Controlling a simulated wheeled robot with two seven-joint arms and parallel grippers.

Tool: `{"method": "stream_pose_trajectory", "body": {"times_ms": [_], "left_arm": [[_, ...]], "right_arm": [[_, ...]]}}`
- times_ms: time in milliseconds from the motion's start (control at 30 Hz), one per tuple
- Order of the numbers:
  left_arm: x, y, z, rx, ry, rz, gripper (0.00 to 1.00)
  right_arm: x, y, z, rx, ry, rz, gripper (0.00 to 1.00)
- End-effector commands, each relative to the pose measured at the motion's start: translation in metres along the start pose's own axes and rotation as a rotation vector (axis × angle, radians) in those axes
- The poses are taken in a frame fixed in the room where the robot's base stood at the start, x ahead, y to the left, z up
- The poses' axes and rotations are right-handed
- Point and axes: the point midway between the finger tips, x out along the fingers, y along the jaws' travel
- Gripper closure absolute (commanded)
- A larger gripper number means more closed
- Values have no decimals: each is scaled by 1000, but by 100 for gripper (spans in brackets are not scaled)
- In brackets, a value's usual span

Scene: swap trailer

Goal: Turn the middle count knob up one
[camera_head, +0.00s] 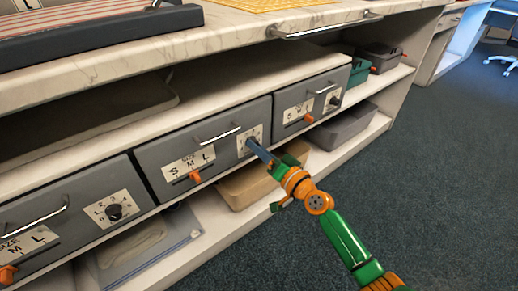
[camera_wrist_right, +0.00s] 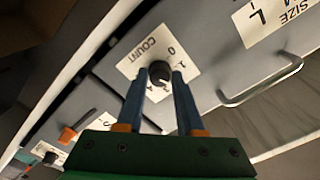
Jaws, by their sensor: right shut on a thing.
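The middle grey drawer unit (camera_head: 163,148) sits on the shelf, with a handle, a size slider and a count dial label. The middle count knob (camera_wrist_right: 159,72) is a round black knob on a white "COUNT" label (camera_wrist_right: 181,52). My right gripper (camera_head: 251,143) reaches the knob from the front right and covers most of it in the head view. In the right wrist view its two blue fingers (camera_wrist_right: 160,82) are shut on the knob, one on each side. The knob's pointer cannot be read clearly. My left gripper is not in view.
A left drawer unit with its own count knob (camera_head: 114,212) and a right one with another knob (camera_head: 335,101) stand alongside. Orange size sliders (camera_head: 195,176) stick out nearby. Bins (camera_head: 343,126) fill the lower shelf. The dark carpet (camera_head: 440,180) at right is clear.

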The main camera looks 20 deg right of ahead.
Motion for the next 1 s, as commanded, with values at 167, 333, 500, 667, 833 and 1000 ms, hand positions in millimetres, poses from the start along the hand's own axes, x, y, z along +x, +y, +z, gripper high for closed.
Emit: {"method": "stream_pose_trajectory", "body": {"times_ms": [167,333,500,667,833,1000], "left_arm": [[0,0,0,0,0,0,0],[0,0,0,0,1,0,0],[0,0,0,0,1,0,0],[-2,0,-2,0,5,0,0],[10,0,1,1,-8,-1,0],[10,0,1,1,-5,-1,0]], "right_arm": [[0,0,1,0,-2,1,100],[0,0,0,-1,-1,0,34],[0,0,0,-1,-1,0,34],[-7,0,0,-3,-2,2,34],[-41,1,1,-3,-4,3,34],[-67,1,1,-2,-3,2,34]]}}
